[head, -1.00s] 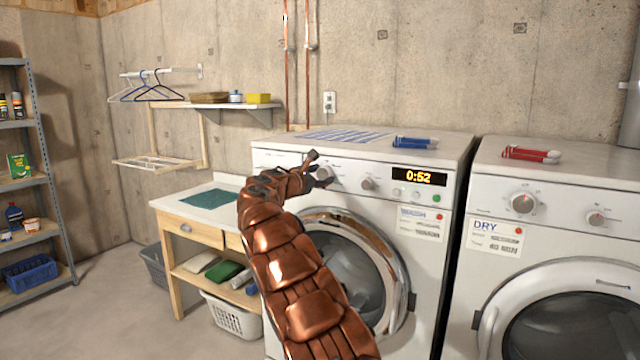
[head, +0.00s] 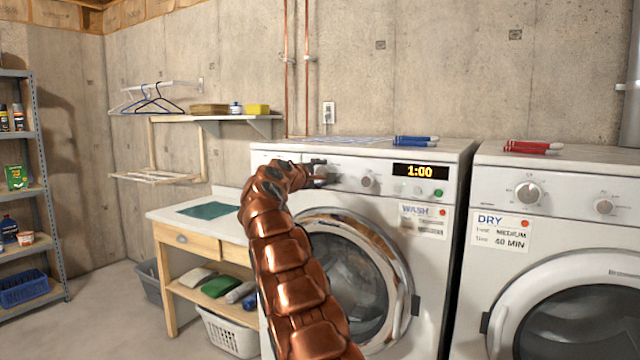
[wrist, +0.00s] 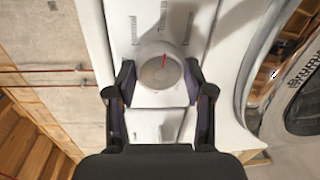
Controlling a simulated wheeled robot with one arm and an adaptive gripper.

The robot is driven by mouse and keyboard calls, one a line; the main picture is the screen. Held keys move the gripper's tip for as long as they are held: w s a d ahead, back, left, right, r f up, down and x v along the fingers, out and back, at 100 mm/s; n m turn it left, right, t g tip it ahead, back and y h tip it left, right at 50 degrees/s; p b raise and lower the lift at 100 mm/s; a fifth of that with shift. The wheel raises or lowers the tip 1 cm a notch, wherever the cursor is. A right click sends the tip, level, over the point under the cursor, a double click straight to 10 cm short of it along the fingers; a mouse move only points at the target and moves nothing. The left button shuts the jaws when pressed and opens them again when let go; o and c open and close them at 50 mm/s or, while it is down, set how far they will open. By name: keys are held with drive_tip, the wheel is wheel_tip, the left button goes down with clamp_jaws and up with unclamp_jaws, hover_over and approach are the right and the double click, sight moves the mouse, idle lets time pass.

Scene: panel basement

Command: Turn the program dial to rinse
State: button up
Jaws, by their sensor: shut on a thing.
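The program dial (wrist: 158,75) is a round pale knob with a red pointer line on the washer's front panel. In the wrist view it sits between my two fingers, and my gripper (wrist: 160,84) is shut on it. Its red pointer points to the top of that picture, close to the middle one of the printed labels (wrist: 163,16). The labels are too blurred to read. In the head view my gripper (head: 320,173) is at the left part of the washer panel (head: 281,162) and mostly hides the dial. The washer display (head: 420,171) reads 1:00.
A second knob (head: 369,181) is just right of my gripper. The dryer (head: 566,207) stands to the right of the washer. Blue markers (head: 415,139) lie on the washer top. A wooden table (head: 187,236) stands to the left.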

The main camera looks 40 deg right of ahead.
drive_tip(key=m+b, duration=0.1)
drive_tip(key=m, duration=0.1)
drive_tip(key=shift+f+m+b, duration=0.2)
drive_tip(key=shift+m+b, duration=0.1)
drive_tip(key=shift+b, duration=0.1)
drive_tip(key=shift+r+m+t+b, duration=0.15)
drive_tip(key=shift+m+t+b, duration=0.2)
drive_tip(key=shift+m, duration=1.05)
drive_tip(key=shift+m+b, duration=0.35)
drive_tip(key=shift+m, duration=0.05)
